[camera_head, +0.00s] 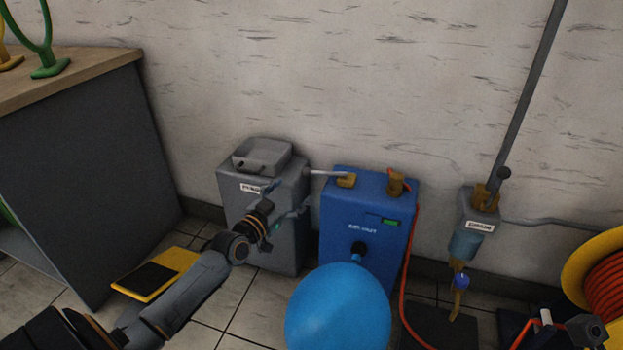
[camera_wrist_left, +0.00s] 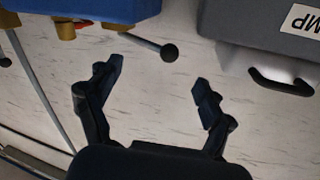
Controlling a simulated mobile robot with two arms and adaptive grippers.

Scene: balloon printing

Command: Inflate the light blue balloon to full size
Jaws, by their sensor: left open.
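The light blue balloon (camera_head: 340,308) is large and rounded, with its neck on the dark nozzle (camera_head: 358,249) at the front of the blue machine (camera_head: 343,213). A thin pale lever (camera_head: 325,173) sticks out from the brass block (camera_head: 346,180) at the machine's top left. In the left wrist view the lever (camera_wrist_left: 140,40) ends in a black knob (camera_wrist_left: 169,53). My left gripper (camera_head: 296,199) is open and empty, in front of the grey pump box and left of the blue machine. In the wrist view its fingers (camera_wrist_left: 157,78) are apart, with the knob beyond them.
The grey pump box (camera_head: 242,205) has a handle (camera_wrist_left: 281,83). A grey cabinet (camera_head: 85,170) stands left, near a yellow-edged pad (camera_head: 155,273). A wall lever unit (camera_head: 475,235), orange hose (camera_head: 407,290) and yellow reel (camera_head: 575,262) are right.

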